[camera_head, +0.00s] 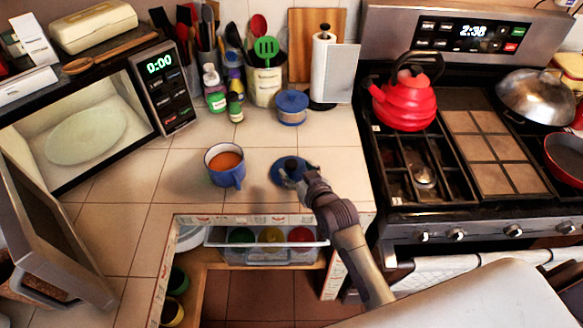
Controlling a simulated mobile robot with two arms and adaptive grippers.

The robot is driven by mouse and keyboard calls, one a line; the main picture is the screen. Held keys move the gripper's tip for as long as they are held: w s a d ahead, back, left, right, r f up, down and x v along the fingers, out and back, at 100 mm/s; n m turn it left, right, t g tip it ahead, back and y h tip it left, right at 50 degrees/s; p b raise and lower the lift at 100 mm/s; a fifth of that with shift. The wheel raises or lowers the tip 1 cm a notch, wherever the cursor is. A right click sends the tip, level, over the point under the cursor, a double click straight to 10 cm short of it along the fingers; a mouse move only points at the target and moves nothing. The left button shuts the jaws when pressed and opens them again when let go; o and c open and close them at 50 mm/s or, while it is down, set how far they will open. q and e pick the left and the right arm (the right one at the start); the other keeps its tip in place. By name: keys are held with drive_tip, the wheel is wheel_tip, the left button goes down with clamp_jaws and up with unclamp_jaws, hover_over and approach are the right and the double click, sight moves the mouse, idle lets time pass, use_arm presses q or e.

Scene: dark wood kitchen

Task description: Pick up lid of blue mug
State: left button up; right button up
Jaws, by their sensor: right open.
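The blue mug (226,178) stands open on the tiled counter and holds an orange-brown liquid. A round dark-blue lid (279,167) with a dark knob lies flat on the counter to the right of the mug. My right gripper (291,177) reaches in from the lower right and is open at the near side of the lid. Its fingers cover part of the lid's near edge; I cannot tell whether they touch it. My left gripper is not in view.
A drawer (266,237) is open below the counter. A red kettle (404,103) sits on the stove at the right.

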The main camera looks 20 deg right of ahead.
drive_tip(key=x, duration=0.2)
drive_tip(key=shift+w+f, duration=0.1)
drive_tip(key=shift+w, duration=0.15)
drive_tip(key=shift+s, duration=0.1)
drive_tip(key=shift+c, duration=1.1)
drive_tip(key=c, duration=1)
